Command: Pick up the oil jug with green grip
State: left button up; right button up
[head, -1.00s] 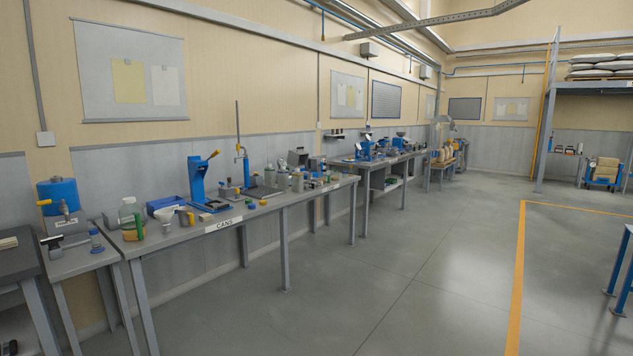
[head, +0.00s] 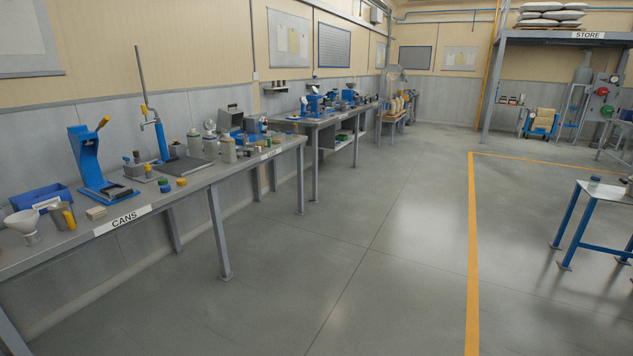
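I cannot make out an oil jug with a green grip for certain. The bench labelled CANS (head: 124,220) runs along the left wall. Several bottles and cans stand on its far half, among them a grey-green bottle (head: 194,143) and a pale can (head: 228,150). They are too small to tell any grip colour. A steel cup with an orange handle (head: 62,216) and a white funnel (head: 22,222) stand at the near end. Neither of my grippers is in view.
A blue lever press (head: 90,165) and a blue bin (head: 42,198) stand on the bench. Another bench (head: 325,120) follows farther along the wall. A blue-legged table (head: 595,189) stands at right. The floor (head: 360,270) between is clear.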

aim_at(260, 140)
jog(key=i, duration=3.8)
